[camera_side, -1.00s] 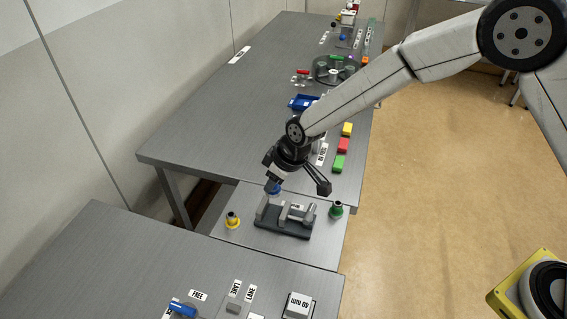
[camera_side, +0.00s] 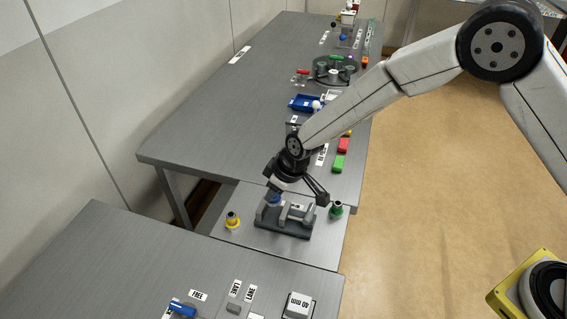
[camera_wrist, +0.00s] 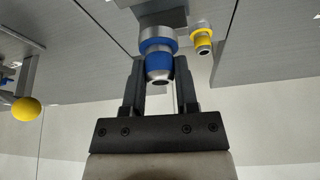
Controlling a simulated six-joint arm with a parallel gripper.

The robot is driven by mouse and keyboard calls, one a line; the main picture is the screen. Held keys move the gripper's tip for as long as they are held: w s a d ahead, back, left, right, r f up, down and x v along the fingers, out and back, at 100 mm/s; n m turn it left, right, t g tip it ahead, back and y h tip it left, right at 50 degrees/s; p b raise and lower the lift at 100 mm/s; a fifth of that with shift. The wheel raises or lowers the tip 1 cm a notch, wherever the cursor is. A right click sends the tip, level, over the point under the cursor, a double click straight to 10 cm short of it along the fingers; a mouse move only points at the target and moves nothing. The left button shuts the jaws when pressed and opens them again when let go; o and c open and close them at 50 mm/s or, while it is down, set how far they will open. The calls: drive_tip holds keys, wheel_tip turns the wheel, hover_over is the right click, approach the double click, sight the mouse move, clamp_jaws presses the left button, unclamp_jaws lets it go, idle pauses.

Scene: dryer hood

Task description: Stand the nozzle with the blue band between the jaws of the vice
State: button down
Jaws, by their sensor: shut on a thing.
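The nozzle with the blue band (camera_wrist: 158,62) is between the fingers of my gripper (camera_wrist: 160,88), which is shut on it. In the side view the nozzle (camera_side: 273,199) is partly hidden by my gripper (camera_side: 274,192), at the left end of the dark vice (camera_side: 283,226). Its lower end is hidden there, so I cannot tell whether it stands between the jaws or above them. In the wrist view grey metal of the vice (camera_wrist: 162,13) shows right behind the nozzle's far end.
A yellow-banded nozzle (camera_side: 232,220) stands left of the vice, and a green one (camera_side: 336,210) stands to its right. A yellow ball (camera_wrist: 25,110) is at the left of the wrist view. Coloured blocks (camera_side: 342,152) lie on the bench behind.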

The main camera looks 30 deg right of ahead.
sight(278, 199)
drive_tip(key=shift+f, duration=2.65)
drive_tip(key=shift+c, duration=1.4)
unclamp_jaws()
drive_tip(key=shift+v, duration=3.85)
